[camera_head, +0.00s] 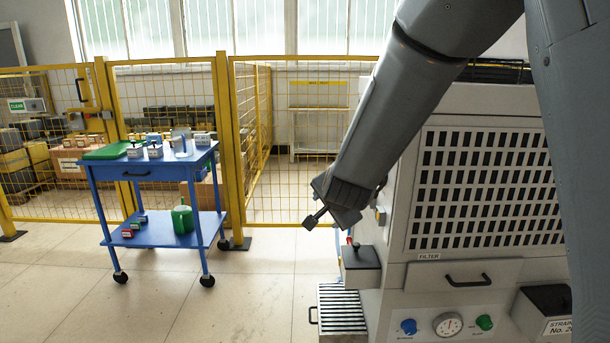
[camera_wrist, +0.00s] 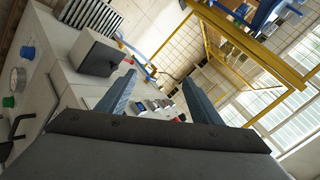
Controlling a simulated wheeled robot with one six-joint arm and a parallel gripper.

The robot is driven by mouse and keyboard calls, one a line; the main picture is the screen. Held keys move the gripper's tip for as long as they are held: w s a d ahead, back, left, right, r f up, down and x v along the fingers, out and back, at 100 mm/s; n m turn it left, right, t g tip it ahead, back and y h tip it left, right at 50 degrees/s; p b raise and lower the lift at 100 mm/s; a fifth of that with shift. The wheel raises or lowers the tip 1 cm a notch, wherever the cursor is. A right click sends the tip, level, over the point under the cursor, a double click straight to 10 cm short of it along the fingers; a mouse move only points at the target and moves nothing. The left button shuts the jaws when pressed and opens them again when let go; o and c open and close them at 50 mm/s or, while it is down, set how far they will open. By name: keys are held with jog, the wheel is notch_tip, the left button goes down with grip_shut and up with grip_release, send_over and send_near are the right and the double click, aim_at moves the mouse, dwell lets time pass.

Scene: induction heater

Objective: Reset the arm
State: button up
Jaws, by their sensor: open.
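My arm reaches down from the upper right across the head view, in front of the grey machine (camera_head: 430,190). My gripper (camera_head: 318,216) is at its lower end, beside the machine's left edge, above the slatted tray. In the wrist view my gripper (camera_wrist: 157,92) shows two blue-grey fingers spread apart with nothing between them. The jaws are open. The machine also shows in the wrist view (camera_wrist: 75,75), tilted, with a dark box (camera_wrist: 100,58) on it. Part of the machine is hidden behind my arm.
A blue trolley (camera_head: 160,165) with small items and a green can (camera_head: 182,218) stands at left. A yellow mesh fence (camera_head: 225,150) runs behind it. A slatted tray (camera_head: 341,308) sticks out low at the machine's left. Floor between trolley and machine is clear.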

jog(key=s+d+f+n+g, duration=0.1)
jog(key=s+d+n+g, duration=0.25)
jog(key=s, duration=0.85)
jog(key=s+d+n+g, duration=0.2)
jog(key=s+n+g, duration=0.25)
jog(key=s, duration=0.75)
jog(key=s+d+f+n+g, duration=0.1)
jog(key=s+d+n+g, duration=0.2)
jog(key=s, duration=0.9)
jog(key=d+r+h+p, duration=0.1)
jog(key=d+r+p, duration=0.3)
jog(key=p, duration=0.9)
jog(key=shift+d+r, duration=0.4)
jog(key=shift+r, duration=0.65)
